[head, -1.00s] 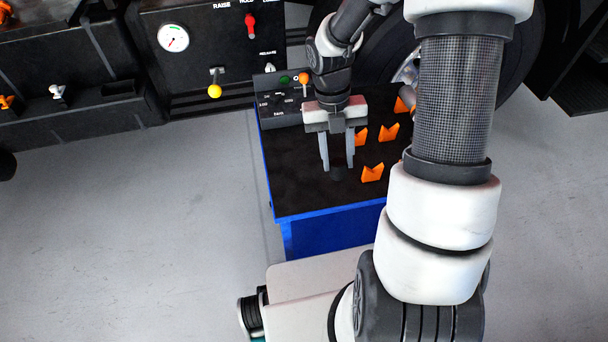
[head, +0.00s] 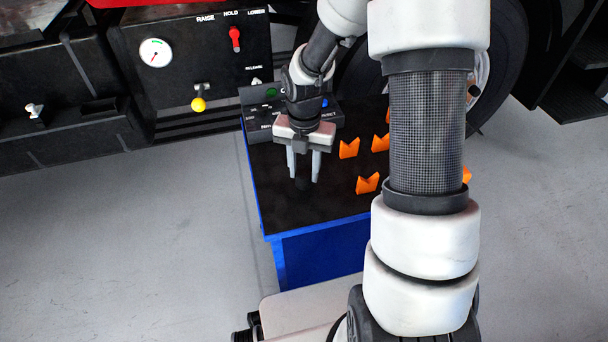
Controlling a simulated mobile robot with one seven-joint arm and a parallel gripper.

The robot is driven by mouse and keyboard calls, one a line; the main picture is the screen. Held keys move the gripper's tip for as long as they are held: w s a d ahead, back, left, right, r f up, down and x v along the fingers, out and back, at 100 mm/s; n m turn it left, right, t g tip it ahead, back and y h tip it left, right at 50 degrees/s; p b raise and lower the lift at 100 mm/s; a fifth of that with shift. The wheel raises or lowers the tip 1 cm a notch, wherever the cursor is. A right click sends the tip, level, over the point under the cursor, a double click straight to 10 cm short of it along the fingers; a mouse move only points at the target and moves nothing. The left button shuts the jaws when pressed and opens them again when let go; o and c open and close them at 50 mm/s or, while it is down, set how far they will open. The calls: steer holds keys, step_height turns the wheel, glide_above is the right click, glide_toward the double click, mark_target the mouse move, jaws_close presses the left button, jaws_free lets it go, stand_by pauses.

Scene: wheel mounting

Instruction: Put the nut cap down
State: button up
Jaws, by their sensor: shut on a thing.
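The nut cap (head: 303,184) is a small dark piece between the fingertips of my gripper (head: 303,176). My gripper points down over the left part of the black top of a blue cart (head: 268,207) and is shut on the cap. The cap is dark against the dark surface, so I cannot tell whether it touches the top or hangs just above it.
Several orange notched holders (head: 367,184) stand on the cart top right of my gripper. A control box (head: 262,95) with buttons sits at the cart's back edge. A wheel (head: 483,75) and a panel with a gauge (head: 155,52) are behind. The cart top's front left is clear.

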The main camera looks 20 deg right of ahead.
steer(key=shift+f, duration=0.7)
steer(key=o, duration=1.2)
steer(key=shift+r, duration=0.1)
